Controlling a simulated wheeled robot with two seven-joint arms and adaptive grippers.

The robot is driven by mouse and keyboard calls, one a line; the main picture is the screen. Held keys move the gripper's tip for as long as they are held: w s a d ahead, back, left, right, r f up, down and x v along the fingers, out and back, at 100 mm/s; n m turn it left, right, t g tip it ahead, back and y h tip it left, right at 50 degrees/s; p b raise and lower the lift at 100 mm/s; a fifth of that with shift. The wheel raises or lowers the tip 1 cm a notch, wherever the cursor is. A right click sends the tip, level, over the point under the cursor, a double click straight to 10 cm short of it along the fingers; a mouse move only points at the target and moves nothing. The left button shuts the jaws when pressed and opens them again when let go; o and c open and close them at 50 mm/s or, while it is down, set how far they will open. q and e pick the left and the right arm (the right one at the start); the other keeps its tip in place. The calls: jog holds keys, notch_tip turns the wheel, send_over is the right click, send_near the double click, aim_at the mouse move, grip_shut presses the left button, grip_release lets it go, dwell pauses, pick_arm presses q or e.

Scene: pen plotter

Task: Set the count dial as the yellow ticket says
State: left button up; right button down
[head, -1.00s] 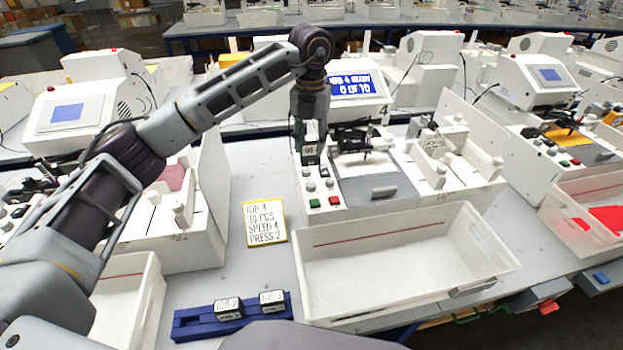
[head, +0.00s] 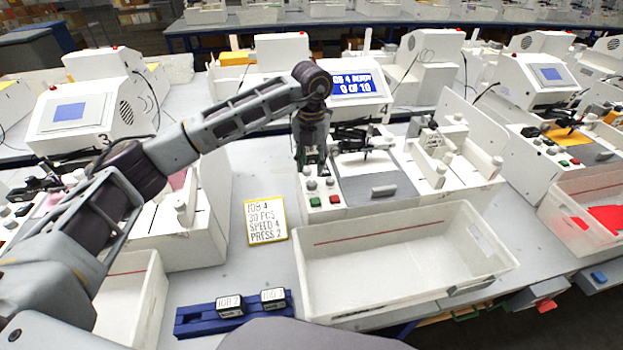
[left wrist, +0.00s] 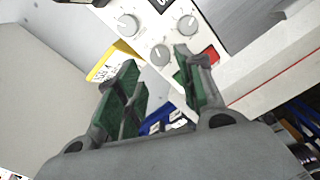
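The yellow ticket (head: 266,221) lies on the table and reads JOB 4, 30 PCS, SPEED 4, PRESS 2. The plotter's blue screen (head: 356,86) appears to read JOB 4 READY, 0 OF 10. My left gripper (head: 312,168) is low over the white control panel, hiding part of it. In the left wrist view the gripper (left wrist: 157,60) is open and empty, its green-padded fingertips either side of a grey dial (left wrist: 160,54); contact cannot be told. Two more dials stand beyond, left (left wrist: 128,24) and right (left wrist: 187,24). Dial labels are unreadable. My right gripper is out of view.
A green button (head: 315,202) and a red button (head: 335,200) sit close in front of the dials. An empty white bin (head: 400,290) stands before the plotter. A blue rack (head: 190,322) holds two cartridges. The table around the ticket is clear.

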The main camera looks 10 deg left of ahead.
aim_at(312, 183)
pick_arm(q)
notch_tip(312, 183, down, 5)
jog(key=shift+r+p, duration=0.2)
jog(key=shift+p, duration=0.1)
jog(key=shift+f, duration=1.1)
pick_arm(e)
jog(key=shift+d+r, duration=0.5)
pick_arm(q)
jog(key=c, duration=0.6)
jog(key=shift+c, duration=0.9)
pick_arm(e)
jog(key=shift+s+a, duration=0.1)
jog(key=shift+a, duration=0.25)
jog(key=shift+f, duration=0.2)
